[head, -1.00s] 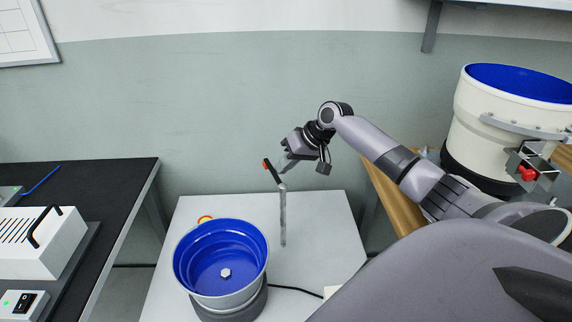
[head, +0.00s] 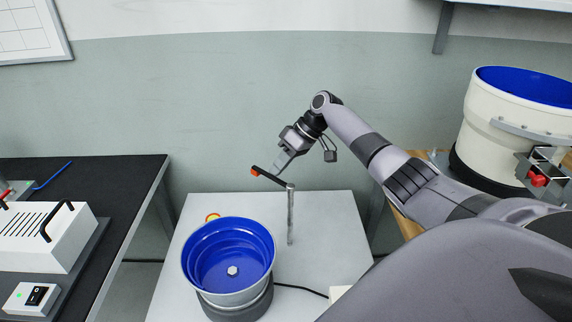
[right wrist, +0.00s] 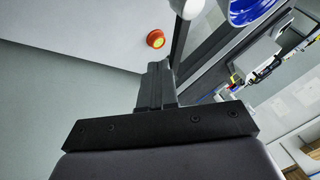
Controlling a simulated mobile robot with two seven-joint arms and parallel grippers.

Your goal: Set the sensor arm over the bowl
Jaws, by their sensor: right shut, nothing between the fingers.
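The sensor arm (head: 273,179) is a short black bar with an orange tip, on top of a thin grey post (head: 290,218). It points left and slightly away, its tip behind the bowl's far rim in the head view. The bowl (head: 228,255) is blue inside with a pale outer wall, and stands left of the post. My right gripper (head: 281,163) is shut and empty, close behind the bar; I cannot tell whether it touches. In the right wrist view its fingers (right wrist: 155,85) are together, and part of the bowl (right wrist: 245,12) shows. My left gripper is not in view.
The white table (head: 325,235) carries the bowl and post. A red and yellow button (head: 212,217) sits behind the bowl. A dark bench (head: 120,180) with a white device (head: 50,235) is at left. A large cream drum (head: 510,125) stands at right.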

